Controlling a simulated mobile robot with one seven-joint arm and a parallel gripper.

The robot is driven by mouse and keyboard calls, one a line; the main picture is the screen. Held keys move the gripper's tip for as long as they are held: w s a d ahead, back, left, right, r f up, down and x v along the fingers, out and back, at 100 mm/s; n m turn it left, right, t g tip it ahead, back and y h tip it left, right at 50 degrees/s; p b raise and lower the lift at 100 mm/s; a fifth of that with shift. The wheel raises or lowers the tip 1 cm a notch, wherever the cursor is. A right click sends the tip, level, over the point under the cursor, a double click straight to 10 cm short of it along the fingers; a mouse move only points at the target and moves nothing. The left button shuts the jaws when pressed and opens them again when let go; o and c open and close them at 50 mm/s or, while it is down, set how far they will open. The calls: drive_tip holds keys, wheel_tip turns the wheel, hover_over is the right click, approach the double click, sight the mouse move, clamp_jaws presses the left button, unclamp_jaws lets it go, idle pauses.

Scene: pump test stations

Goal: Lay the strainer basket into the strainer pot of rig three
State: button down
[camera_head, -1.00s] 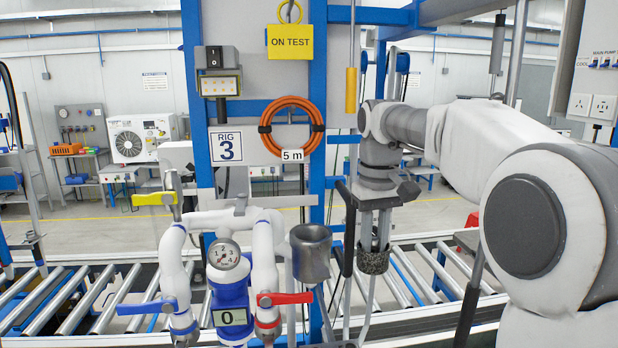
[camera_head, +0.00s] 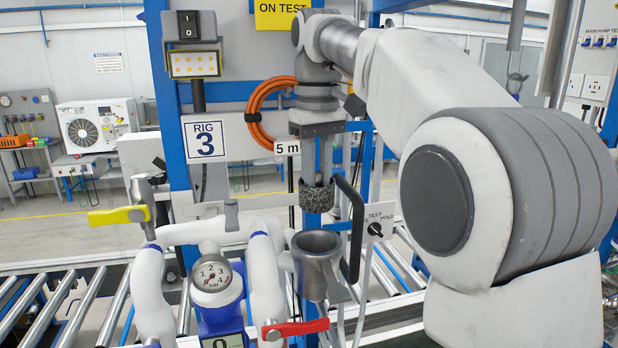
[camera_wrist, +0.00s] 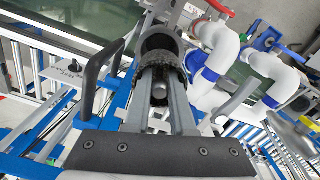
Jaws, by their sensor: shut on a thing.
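The strainer basket (camera_head: 317,193) is a short dark speckled mesh cylinder, gripped at its upper part by my gripper (camera_head: 317,178). The strainer pot (camera_head: 316,243) is a grey open-topped cup on the rig under the RIG 3 sign (camera_head: 205,144). In the head view the basket hangs upright just above the pot's mouth, with a gap between them. In the wrist view my gripper (camera_wrist: 165,95) is shut on the basket (camera_wrist: 160,68), and the pot's round mouth (camera_wrist: 161,42) shows beyond it, partly covered by the basket.
White pipes with a gauge (camera_head: 212,274) stand left of the pot. A red lever (camera_head: 295,328) is below in front, and a yellow lever (camera_head: 119,215) is at left. A black handle (camera_head: 352,228) rises close right of the pot. An orange hose coil (camera_head: 262,112) hangs behind my gripper.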

sight(317, 213)
drive_tip(key=shift+s+f, duration=0.1)
drive_tip(key=shift+f, duration=1.2)
drive_tip(key=shift+f+b, duration=1.05)
drive_tip(key=shift+f, duration=0.5)
drive_tip(key=shift+p, duration=0.5)
drive_tip(key=shift+f, duration=0.15)
drive_tip(key=shift+f+b, duration=2.9)
drive_tip(key=shift+f, duration=1.15)
drive_tip(key=c, duration=1)
unclamp_jaws()
drive_tip(key=shift+c, duration=0.2)
